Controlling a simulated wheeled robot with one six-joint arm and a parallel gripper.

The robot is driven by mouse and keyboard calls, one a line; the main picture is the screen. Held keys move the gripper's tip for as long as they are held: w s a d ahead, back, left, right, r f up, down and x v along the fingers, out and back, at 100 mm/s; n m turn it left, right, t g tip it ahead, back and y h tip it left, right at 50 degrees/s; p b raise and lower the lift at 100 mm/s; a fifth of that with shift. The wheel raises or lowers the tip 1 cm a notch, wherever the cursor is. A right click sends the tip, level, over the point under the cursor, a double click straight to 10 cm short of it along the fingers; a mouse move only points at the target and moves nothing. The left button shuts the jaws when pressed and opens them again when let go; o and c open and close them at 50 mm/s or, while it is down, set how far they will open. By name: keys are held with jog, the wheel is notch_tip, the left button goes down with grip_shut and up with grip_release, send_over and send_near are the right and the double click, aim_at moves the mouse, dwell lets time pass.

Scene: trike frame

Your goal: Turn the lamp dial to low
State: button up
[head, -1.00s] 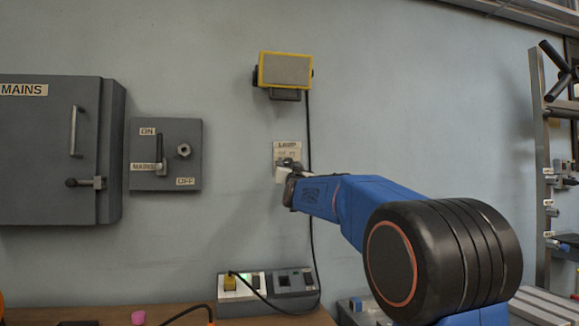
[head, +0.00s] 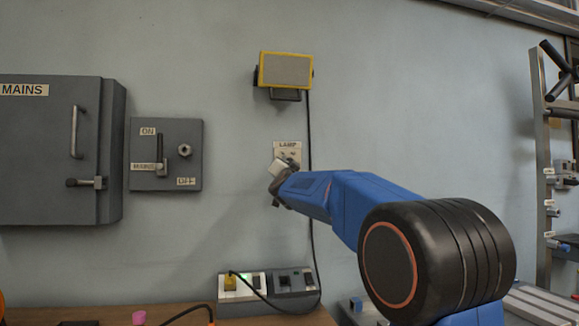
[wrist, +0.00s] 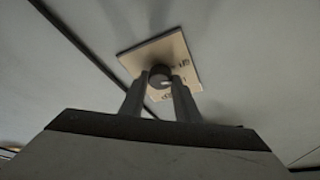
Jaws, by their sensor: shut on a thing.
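The lamp dial plate (head: 287,148) is a small cream panel labelled LAMP on the wall below the work lamp; my gripper covers its lower part in the head view. The wrist view shows the plate (wrist: 181,53) with the dark round dial knob (wrist: 159,76) between my two fingers. My gripper (wrist: 160,88) is shut on the knob, one finger on each side. In the head view my gripper (head: 283,167) is tilted at the plate. Which mark the knob points to is too small to tell.
The yellow-framed lamp (head: 286,71) hangs above, its black cable (head: 309,190) running down just right of the plate. A grey MAINS switch box (head: 166,181) and larger cabinet (head: 50,150) are to the left. A socket strip (head: 290,283) sits on the bench below.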

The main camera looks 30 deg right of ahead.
jog(key=m, duration=0.2)
jog(key=m+g+h, duration=0.1)
jog(key=m, duration=0.1)
jog(key=shift+a+r+m+g, duration=0.1)
jog(key=shift+a+m+g, duration=0.05)
jog(key=shift+m+g, duration=0.15)
jog(key=shift+r+m+g, duration=0.1)
jog(key=shift+m+g, duration=0.7)
jog(key=shift+m, duration=1.3)
jog(key=shift+h, duration=0.3)
jog(key=o, duration=1)
jog(key=shift+o, duration=0.2)
jog(key=v, duration=1.7)
jog(key=shift+s, duration=0.2)
jog(key=shift+a+r, duration=0.1)
jog(key=shift+r, duration=0.05)
